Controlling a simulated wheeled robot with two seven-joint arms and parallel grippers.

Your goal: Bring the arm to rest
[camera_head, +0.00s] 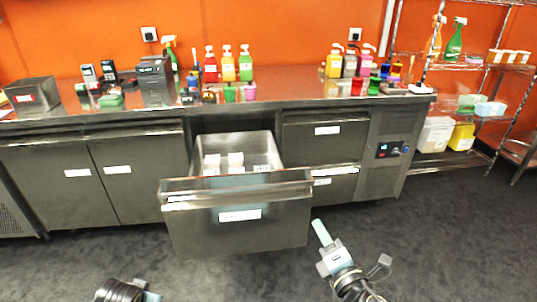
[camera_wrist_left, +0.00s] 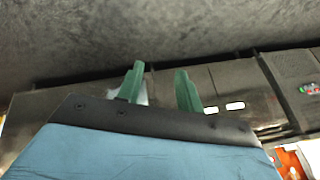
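My right gripper (camera_head: 321,232) is low in the head view, in front of the counter and just right of the open drawer (camera_head: 240,215). A pale teal finger points up and left; I cannot make out a gap between two fingers. It appears apart from the drawer front. My left arm shows only as a dark wrist at the bottom edge of the head view, its fingers out of frame. In the left wrist view my left gripper (camera_wrist_left: 160,72) has two green fingers standing apart with nothing clearly held between them.
The steel counter (camera_head: 300,104) carries spray bottles, coloured pump bottles, a black box (camera_head: 155,80) and small containers. The drawer juts out over the dark floor (camera_head: 440,240) and holds white-labelled compartments. A wire shelf rack (camera_head: 470,62) stands at right. Open floor lies in front.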

